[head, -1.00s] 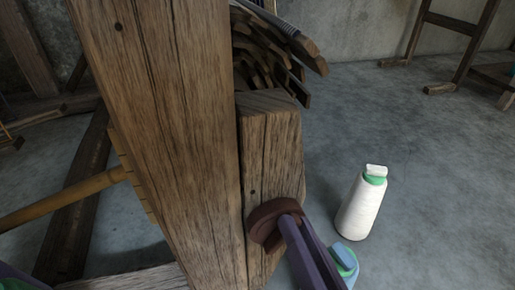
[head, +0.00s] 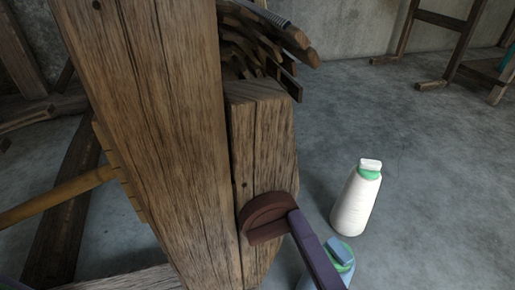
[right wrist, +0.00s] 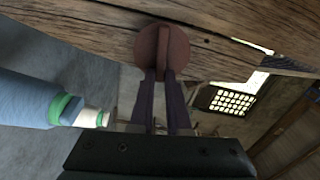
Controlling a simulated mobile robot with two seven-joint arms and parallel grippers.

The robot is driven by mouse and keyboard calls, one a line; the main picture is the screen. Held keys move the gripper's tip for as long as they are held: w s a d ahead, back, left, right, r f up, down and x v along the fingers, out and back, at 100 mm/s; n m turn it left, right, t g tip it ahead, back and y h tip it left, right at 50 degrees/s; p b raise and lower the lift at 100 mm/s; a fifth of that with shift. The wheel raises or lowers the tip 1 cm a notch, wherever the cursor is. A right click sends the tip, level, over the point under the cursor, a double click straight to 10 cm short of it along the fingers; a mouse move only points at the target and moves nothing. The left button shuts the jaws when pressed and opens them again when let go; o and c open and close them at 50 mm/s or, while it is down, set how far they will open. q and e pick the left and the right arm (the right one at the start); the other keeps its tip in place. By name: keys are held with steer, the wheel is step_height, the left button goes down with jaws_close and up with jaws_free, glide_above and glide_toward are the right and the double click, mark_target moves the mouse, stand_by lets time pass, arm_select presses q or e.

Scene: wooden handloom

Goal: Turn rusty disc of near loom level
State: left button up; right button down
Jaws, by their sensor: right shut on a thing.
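The rusty disc (head: 266,218) is a reddish-brown round piece on the near loom's short wooden post (head: 262,135). In the right wrist view the disc (right wrist: 147,47) has a raised bar (right wrist: 164,48) across its middle. My right gripper (head: 294,214) has purple fingers and is shut on that bar. In the right wrist view both fingertips (right wrist: 160,74) meet the bar, one on each side. The fingers hide part of the disc's right side in the head view. My left gripper does not show.
A thick wooden beam (head: 155,120) rises just left of the disc. A white thread cone (head: 355,205) and a blue cone (head: 330,267) stand on the floor to the right. Dark wooden slats (head: 262,48) stick out above the post. Grey floor (head: 440,190) is open at right.

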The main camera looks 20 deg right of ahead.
steer(key=shift+f+m, duration=0.25)
steer(key=shift+m, duration=0.55)
steer(key=c, duration=0.9)
jaws_free()
steer(key=shift+s, duration=0.1)
steer(key=s+p, duration=0.2)
steer(key=s, duration=0.8)
steer(key=shift+d, duration=0.15)
